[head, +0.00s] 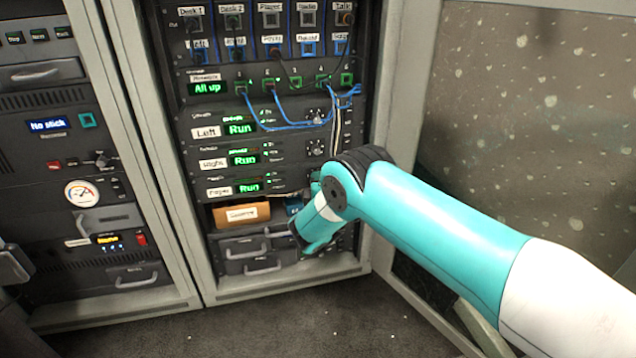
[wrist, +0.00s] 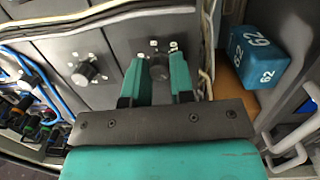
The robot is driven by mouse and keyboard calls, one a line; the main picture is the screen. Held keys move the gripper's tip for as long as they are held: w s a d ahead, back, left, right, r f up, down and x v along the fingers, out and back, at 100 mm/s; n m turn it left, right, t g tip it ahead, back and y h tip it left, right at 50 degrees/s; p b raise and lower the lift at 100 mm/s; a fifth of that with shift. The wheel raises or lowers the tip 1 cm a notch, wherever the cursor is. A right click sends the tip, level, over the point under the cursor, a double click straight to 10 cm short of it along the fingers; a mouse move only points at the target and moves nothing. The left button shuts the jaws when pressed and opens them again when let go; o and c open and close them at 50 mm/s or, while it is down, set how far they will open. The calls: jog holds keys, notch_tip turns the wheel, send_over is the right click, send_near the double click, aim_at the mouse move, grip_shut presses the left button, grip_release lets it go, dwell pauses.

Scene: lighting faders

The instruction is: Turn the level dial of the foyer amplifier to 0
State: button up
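The foyer amplifier (head: 219,190) is the lowest of three similar units in the right rack in the head view, with a green "Run" display. Its level dial is hidden behind my arm in the head view. In the wrist view the dial (wrist: 159,68) is a dark round knob with pale marks around it. My gripper (wrist: 158,75) is open, with one teal finger on each side of this dial. A gap seems to show between the fingers and the knob; contact cannot be told. The dial's setting is not readable.
Another dial (wrist: 86,72) sits left of the fingers in the wrist view. A blue box marked 62 (wrist: 260,55) stands on the shelf to the right. Drawers with handles (head: 245,249) lie below.

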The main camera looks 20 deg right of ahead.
jog(key=o, duration=0.4)
jog(key=shift+s, duration=0.1)
jog(key=s+a+f+p, duration=0.1)
jog(key=s+a+p, duration=0.1)
jog(key=s+p, duration=1.5)
jog(key=shift+p, duration=2.95)
